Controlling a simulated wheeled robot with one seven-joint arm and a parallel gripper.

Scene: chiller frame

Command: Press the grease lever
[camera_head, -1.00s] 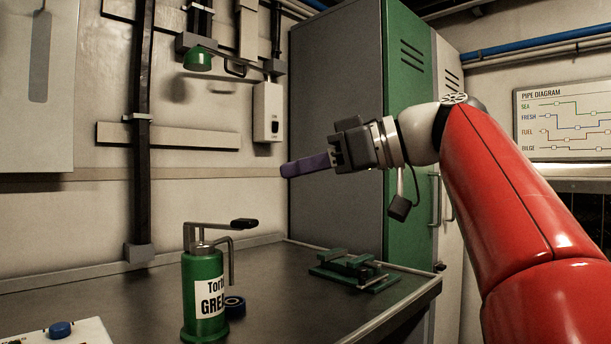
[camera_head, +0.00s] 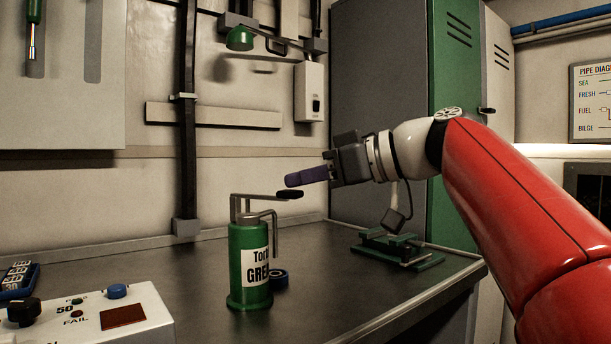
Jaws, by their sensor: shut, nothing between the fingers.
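The green grease can (camera_head: 249,285) stands upright on the dark workbench, with a white label on its front. Its grease lever (camera_head: 258,196) is a grey bar on top, level and raised, ending in a black grip (camera_head: 290,194) at the right. A bent grey spout hangs down on the can's right side. My gripper (camera_head: 291,181) is shut and empty, with its purple fingers pointing left. The fingertips show just above the black grip; I cannot tell whether they touch it.
A green vise-like fixture (camera_head: 400,250) lies on the workbench (camera_head: 340,285) at the right. A blue and black roll (camera_head: 279,279) sits beside the can. A white control box (camera_head: 120,315) with knobs is at the front left. A tall grey and green cabinet (camera_head: 380,100) stands behind.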

